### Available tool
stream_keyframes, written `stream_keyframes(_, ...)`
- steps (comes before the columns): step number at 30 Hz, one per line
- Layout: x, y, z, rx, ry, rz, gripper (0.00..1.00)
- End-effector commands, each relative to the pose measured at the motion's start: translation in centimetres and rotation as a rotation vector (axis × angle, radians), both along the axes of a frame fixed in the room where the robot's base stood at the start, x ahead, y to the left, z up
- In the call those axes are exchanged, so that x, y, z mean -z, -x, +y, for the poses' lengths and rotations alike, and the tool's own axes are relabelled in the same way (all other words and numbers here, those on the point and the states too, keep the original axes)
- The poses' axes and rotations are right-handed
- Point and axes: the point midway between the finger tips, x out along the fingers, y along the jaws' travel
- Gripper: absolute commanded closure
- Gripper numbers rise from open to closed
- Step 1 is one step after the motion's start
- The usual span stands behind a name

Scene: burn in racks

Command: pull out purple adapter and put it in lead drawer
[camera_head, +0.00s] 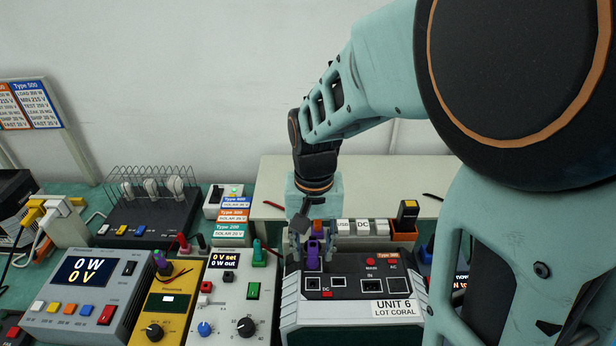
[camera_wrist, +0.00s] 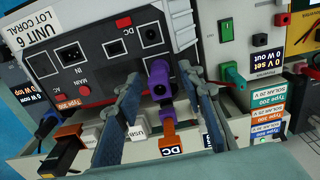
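The purple adapter (camera_head: 314,254) stands at the back left of the top panel of the unit labelled UNIT 6 LOT CORAL (camera_head: 350,318). In the wrist view the purple adapter (camera_wrist: 159,80) lies between my two fingers, with a visible gap on each side. My gripper (camera_head: 311,243) points down over it, open; its fingers also show in the wrist view (camera_wrist: 162,103). Whether the adapter is fully seated in a socket is hidden. White and orange pieces labelled USB (camera_head: 344,226) and DC (camera_head: 363,226) sit behind the unit. I cannot identify the lead drawer for certain.
A yellow device (camera_head: 168,305) and a white supply (camera_head: 228,300) stand close to the unit's left. A black plug with a yellow top (camera_head: 408,212) stands behind right. A pale surface (camera_head: 400,180) behind is mostly clear. A wire rack (camera_head: 150,190) is at back left.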

Motion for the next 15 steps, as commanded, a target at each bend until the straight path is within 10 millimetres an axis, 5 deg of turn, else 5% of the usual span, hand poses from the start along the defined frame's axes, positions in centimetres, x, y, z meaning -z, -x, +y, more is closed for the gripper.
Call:
stream_keyframes(4, -0.01, 0.0, 0.0, 0.0, 0.0, 0.0, 0.64)
stream_keyframes(15, -0.04, -0.02, 0.0, 0.0, 0.0, 0.0, 1.0)
